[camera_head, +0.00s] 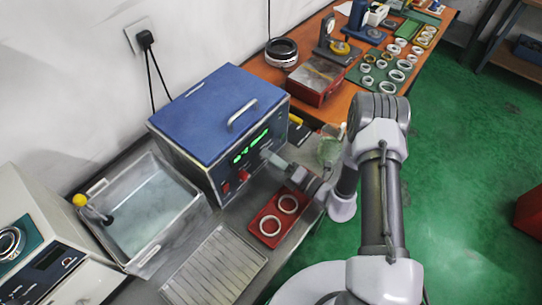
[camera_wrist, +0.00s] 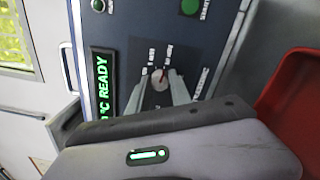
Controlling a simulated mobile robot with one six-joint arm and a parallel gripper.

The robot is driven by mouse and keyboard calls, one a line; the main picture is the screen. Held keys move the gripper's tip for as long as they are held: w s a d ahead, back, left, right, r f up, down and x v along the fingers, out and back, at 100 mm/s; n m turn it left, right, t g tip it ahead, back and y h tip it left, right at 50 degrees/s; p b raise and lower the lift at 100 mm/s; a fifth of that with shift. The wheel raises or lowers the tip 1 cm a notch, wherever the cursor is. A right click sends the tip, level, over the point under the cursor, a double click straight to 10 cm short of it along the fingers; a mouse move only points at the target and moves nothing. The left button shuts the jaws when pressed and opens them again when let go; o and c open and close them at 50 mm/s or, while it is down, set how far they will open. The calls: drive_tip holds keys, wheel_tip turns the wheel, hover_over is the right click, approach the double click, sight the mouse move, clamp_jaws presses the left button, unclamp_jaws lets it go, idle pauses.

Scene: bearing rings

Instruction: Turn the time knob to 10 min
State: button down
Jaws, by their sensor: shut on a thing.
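The time knob (camera_wrist: 160,78) is a small grey round knob on the dark front panel (camera_wrist: 135,30) of the blue-topped machine (camera_head: 220,112). Its red pointer line aims up in the wrist view, close to the right one of the small white labels above it. The labels are too small to read surely. My gripper (camera_wrist: 159,84) is shut on the knob, with one grey finger on each side. In the head view my gripper (camera_head: 272,160) reaches the panel's right part, and the knob is hidden there.
A green lit display (camera_wrist: 103,85) reading READY and a green button (camera_wrist: 189,7) are near the knob. A red tray (camera_head: 262,217) with two rings lies in front of the machine. A clear water basin (camera_head: 150,212) stands left; a red box (camera_head: 316,82) stands behind.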

drive_tip(key=c, duration=1.2)
unclamp_jaws()
drive_tip(key=shift+o, duration=0.2)
drive_tip(key=p+v, duration=0.2)
drive_tip(key=v, duration=1.5)
drive_tip(key=shift+s+d+f+p, duration=0.1)
drive_tip(key=shift+s+d+p, duration=0.1)
drive_tip(key=shift+p, duration=0.15)
